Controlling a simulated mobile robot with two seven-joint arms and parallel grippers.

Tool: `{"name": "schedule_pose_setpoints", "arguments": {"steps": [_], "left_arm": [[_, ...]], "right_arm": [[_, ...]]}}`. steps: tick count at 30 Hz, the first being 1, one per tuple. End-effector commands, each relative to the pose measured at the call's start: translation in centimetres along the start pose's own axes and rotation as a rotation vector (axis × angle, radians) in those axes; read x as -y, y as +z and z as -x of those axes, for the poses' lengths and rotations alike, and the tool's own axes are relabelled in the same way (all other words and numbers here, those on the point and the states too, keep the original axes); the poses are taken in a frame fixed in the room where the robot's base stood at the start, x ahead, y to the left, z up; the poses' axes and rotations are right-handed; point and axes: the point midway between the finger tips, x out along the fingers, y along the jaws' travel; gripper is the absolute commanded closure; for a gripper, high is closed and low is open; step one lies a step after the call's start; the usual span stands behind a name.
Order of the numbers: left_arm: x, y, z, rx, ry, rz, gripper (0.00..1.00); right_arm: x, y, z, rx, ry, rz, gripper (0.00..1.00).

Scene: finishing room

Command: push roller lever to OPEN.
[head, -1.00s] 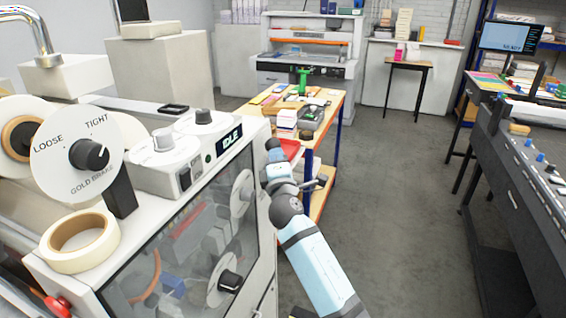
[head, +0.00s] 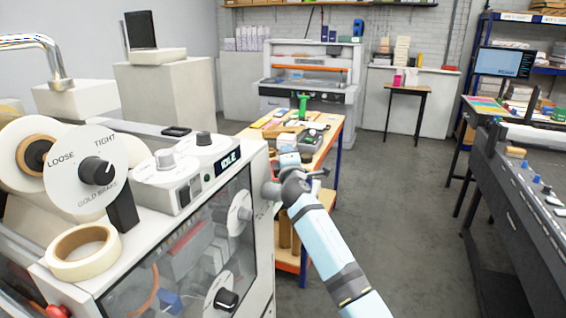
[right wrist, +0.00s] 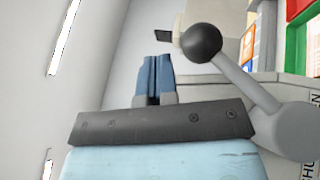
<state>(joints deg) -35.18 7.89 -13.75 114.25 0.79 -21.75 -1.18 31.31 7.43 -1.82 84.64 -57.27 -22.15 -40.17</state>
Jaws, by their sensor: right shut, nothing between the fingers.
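The roller lever (right wrist: 245,85) shows in the right wrist view as a grey bar with a black ball knob, running from the knob down to a round hub at the right. Parts of lettering show on the panel around the hub, cut off by the frame and the hub. My right gripper (right wrist: 154,64) is shut and empty, its blue fingers left of the knob, with a visible gap in the picture. My left gripper is not in view.
The machine carries a GOLD BRAKE dial (head: 85,170), a tape roll (head: 84,252) and an IDLE display (head: 229,161). A cluttered wooden-topped bench (head: 325,140) stands just beyond my arm. A grey console (head: 510,180) is at the right, with open floor (head: 410,210) between.

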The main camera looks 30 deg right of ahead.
Motion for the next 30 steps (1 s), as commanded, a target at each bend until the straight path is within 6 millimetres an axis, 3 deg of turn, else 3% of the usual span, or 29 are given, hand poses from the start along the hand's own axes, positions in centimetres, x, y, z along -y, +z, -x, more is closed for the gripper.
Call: {"name": "schedule_pose_setpoints", "arguments": {"steps": [12, 30], "left_arm": [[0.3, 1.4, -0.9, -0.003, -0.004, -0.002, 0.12], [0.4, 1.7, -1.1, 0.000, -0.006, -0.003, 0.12]], "right_arm": [[1.5, 1.0, -2.0, -0.001, 0.000, 0.000, 1.00], [1.6, 1.2, -2.2, 0.000, -0.001, 0.000, 1.00]]}}
